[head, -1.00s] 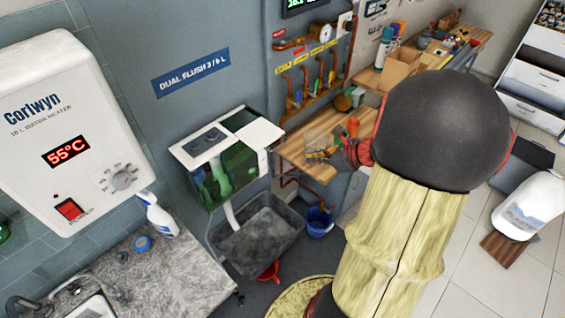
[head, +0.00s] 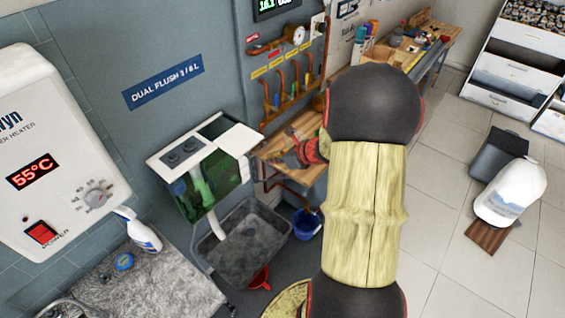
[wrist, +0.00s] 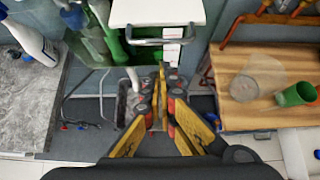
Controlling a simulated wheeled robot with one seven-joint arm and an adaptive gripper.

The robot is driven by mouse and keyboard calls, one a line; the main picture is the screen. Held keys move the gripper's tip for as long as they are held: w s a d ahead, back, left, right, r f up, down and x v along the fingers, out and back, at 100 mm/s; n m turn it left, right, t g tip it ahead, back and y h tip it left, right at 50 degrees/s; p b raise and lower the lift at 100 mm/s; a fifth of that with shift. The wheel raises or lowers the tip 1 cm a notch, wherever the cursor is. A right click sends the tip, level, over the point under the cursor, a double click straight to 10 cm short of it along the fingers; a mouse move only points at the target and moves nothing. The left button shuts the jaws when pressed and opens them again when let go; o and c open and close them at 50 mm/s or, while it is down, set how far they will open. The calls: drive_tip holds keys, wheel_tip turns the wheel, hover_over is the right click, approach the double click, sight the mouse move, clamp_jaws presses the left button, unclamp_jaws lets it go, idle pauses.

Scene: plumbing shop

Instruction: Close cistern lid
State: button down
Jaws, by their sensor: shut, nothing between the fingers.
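The cistern is a clear green-tinted tank (head: 203,192) on the wall in the head view. A white top section with two dark round buttons (head: 184,148) covers its left part. A white lid panel (head: 236,138) lies at its right, with a dark opening between the two. In the wrist view a white panel (wrist: 157,13) shows at the top, with a grey bar handle (wrist: 160,41) below its front edge. My gripper (wrist: 163,76) is shut and empty, below and in front of that handle and apart from it. The head view does not show the fingers clearly.
A grey basin (head: 243,238) stands under the cistern. A wooden bench (wrist: 257,72) with a green cup (wrist: 295,94) and copper pipes lies right of my gripper. A blue bucket (head: 306,224) stands on the floor.

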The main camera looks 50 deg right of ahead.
sight(246, 142)
drive_tip(key=shift+w+a+r, duration=0.1)
drive_tip(key=shift+w+r, duration=0.05)
drive_tip(key=shift+w, duration=0.35)
drive_tip(key=shift+w+a+r, duration=0.1)
drive_tip(key=shift+w, duration=0.4)
drive_tip(key=w, duration=1)
drive_tip(key=shift+w+a+b, duration=0.25)
drive_tip(key=shift+a+b, duration=0.1)
drive_tip(key=shift+w, duration=0.15)
drive_tip(key=shift+r, duration=0.15)
